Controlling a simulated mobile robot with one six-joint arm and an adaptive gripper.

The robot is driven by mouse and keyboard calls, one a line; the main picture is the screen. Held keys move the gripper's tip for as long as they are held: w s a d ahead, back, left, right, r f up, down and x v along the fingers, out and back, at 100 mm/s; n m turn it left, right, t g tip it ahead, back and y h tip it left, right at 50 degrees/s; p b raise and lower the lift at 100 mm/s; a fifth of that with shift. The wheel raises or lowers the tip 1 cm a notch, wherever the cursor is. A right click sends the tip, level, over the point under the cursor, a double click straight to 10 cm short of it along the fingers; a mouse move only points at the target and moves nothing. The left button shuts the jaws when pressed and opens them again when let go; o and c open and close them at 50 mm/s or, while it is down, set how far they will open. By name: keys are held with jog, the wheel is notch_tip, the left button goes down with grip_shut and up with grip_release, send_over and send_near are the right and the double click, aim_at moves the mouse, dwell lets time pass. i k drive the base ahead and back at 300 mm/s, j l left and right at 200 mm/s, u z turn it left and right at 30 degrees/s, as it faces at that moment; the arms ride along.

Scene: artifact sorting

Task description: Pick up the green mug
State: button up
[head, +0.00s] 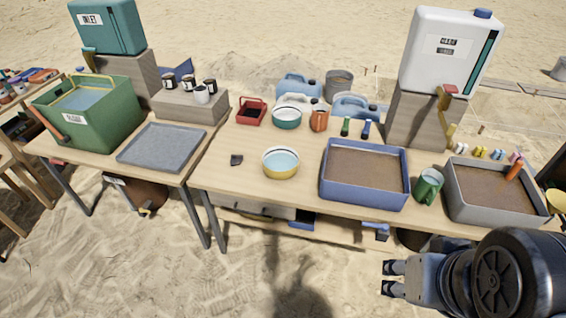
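The green mug (428,187) stands upright on the table between the blue tray and the grey tray, near the table's front edge. My gripper (388,279) is at the lower right of the head view, in front of and below the table edge, with its fingers pointing left. Its two fingers are apart with a gap between them, and nothing is held. It is well apart from the mug.
The blue tray (328,190) stands left of the mug and the grey tray (498,216) stands right of it, both close. A yellow-and-white bowl (281,164) sits left of the blue tray. A white tank (445,60) on a block (413,122) rises behind.

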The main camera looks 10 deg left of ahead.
aim_at(428, 191)
jog(key=z, duration=0.2)
jog(key=i+j+z, duration=0.7)
jog(key=j, duration=0.15)
jog(key=j+z, duration=0.2)
jog(key=i+j+z, duration=0.25)
jog(key=j, duration=0.75)
jog(key=i, duration=0.05)
